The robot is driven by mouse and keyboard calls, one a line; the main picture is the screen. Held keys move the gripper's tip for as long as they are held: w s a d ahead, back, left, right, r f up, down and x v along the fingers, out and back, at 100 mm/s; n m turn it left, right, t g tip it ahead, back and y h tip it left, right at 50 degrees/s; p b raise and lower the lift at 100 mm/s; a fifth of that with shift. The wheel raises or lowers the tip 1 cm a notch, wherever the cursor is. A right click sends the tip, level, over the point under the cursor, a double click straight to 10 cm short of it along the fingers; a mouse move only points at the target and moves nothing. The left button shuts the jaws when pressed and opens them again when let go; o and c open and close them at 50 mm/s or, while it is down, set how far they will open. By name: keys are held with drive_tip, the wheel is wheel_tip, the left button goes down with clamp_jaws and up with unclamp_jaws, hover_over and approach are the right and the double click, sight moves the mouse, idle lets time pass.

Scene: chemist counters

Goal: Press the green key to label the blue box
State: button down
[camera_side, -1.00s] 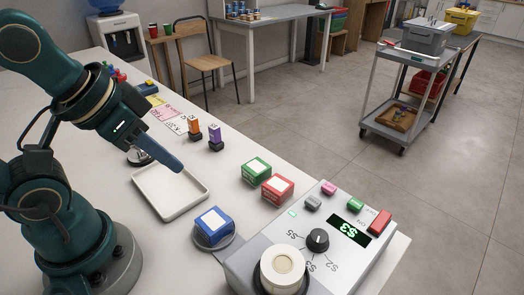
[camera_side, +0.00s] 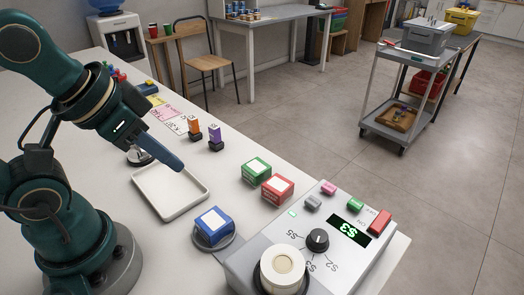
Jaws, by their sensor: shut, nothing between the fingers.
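The blue box (camera_side: 213,224) with a white top sits on a round grey pad (camera_side: 222,243) at the left side of the label machine (camera_side: 262,240). The green key (camera_side: 355,206) is on the machine's top, between a pink key (camera_side: 328,188) and a larger red key (camera_side: 380,221). The display (camera_side: 349,231) reads S3 upside down in this view. My gripper (camera_side: 178,165) is shut and empty, above the far end of the white tray (camera_side: 193,209), well to the left of the keys.
A green box (camera_side: 256,170) and a red box (camera_side: 278,188) stand between the tray and the machine. A dark knob (camera_side: 317,240) and a white roll (camera_side: 284,268) stick up from the machine. Orange (camera_side: 194,129) and purple (camera_side: 215,137) items stand behind the tray.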

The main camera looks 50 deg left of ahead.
drive_tip(key=w+d+r+m+t, duration=0.1)
drive_tip(key=w+r+m+t, duration=0.25)
drive_tip(key=w+r, duration=0.45)
drive_tip(key=m+h, duration=0.4)
drive_tip(key=m, duration=0.6)
hover_over(349, 203)
wheel_tip(349, 203, down, 5)
drive_tip(key=shift+f+g, duration=0.15)
drive_tip(key=shift+g, duration=0.3)
drive_tip(key=shift+f, duration=4.4)
drive_tip(key=shift+f, duration=0.45)
